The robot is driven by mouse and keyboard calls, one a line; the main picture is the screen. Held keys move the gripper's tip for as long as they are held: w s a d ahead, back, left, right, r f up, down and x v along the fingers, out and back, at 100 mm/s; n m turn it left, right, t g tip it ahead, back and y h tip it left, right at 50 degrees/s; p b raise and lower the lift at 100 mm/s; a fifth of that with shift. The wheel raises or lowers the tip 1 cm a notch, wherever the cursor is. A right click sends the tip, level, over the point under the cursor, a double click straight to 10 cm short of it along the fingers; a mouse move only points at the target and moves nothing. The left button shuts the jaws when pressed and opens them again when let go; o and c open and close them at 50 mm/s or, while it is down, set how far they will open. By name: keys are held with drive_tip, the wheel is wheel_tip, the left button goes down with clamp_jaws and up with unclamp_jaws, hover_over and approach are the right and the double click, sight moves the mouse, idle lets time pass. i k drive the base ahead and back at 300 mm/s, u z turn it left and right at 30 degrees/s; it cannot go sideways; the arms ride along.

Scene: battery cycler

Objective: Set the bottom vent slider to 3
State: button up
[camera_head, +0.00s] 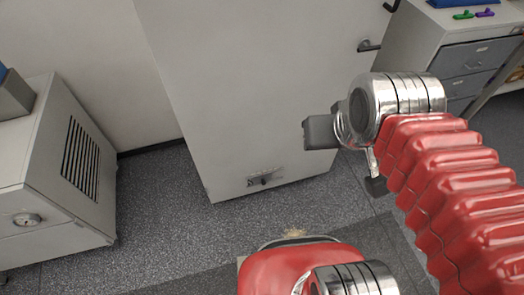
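The bottom vent slider (264,181) is a small dark knob on a thin metal plate, low on the front of a tall light-grey cabinet (235,90). The knob sits near the middle of the plate. Its scale marks are too small to read. My red arm comes in from the right and ends in a shiny metal joint. My gripper (320,132) shows as a grey block beyond that joint, above and to the right of the slider in the picture. It appears apart from the slider. Its fingers cannot be made out.
A grey unit (50,165) with a dark louvred vent stands at the left. A drawer desk (455,50) with small green (463,15) and purple (485,13) items is at upper right. A dark handle (368,46) juts from the cabinet. Speckled floor (175,235) before the cabinet is clear.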

sight(263, 179)
drive_tip(key=z, duration=0.55)
drive_tip(key=k, duration=1.35)
drive_tip(key=u, duration=0.1)
drive_tip(key=i, duration=1)
drive_tip(key=u, duration=1.35)
drive_tip(key=i, duration=0.85)
drive_tip(key=u, duration=0.5)
